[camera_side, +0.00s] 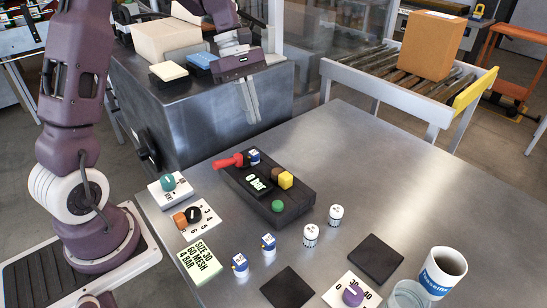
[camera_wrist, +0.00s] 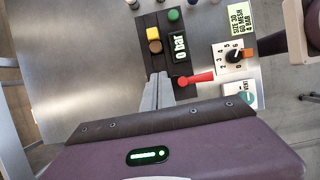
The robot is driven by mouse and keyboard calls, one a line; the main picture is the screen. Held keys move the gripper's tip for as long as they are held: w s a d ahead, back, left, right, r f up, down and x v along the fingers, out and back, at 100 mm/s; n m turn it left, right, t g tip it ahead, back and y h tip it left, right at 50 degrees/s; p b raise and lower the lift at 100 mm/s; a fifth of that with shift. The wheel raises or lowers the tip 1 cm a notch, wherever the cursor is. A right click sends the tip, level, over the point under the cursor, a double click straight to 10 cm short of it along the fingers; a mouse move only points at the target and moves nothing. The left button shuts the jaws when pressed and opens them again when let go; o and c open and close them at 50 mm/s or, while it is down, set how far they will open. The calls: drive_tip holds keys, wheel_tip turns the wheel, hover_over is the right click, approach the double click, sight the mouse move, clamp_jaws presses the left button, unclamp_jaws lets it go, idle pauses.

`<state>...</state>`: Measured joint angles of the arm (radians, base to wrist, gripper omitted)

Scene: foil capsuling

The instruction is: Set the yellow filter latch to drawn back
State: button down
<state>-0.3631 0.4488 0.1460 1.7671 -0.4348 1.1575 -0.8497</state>
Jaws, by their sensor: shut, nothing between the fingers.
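The yellow filter latch (camera_side: 286,180) is a small yellow block on top of a dark control box (camera_side: 295,207). A brown piece (camera_side: 277,173) sits right against it, on the side toward the red lever. In the wrist view the yellow latch (camera_wrist: 153,33) shows above the brown piece (camera_wrist: 155,47), left of the "0 bar" display (camera_wrist: 180,47). I cannot tell its setting from its shape. My gripper (camera_side: 253,118) is shut and empty, in the air above and behind the control box, apart from the latch. In the wrist view my fingers (camera_wrist: 160,76) point toward the box's red-lever end.
The box also carries a red lever (camera_side: 228,161), a blue-and-white cap (camera_side: 254,156) and a green button (camera_side: 278,206).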

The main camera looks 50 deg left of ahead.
sight(275, 170)
drive_tip(key=x, duration=0.8)
drive_tip(key=shift+s+d+f, duration=0.1)
drive_tip(key=shift+d+f, duration=0.05)
drive_tip(key=shift+f, duration=0.2)
drive_tip(key=d, duration=0.3)
drive_tip(key=shift+d+f, duration=0.2)
drive_tip(key=shift+f, duration=0.2)
drive_tip(key=shift+d, duration=0.45)
drive_tip(key=shift+d, duration=0.1)
drive_tip(key=shift+d, duration=1.4)
drive_tip(key=shift+a, duration=0.15)
drive_tip(key=a, duration=0.4)
drive_tip(key=shift+a+r, duration=0.1)
drive_tip(key=shift+r, duration=0.3)
drive_tip(key=v, duration=0.9)
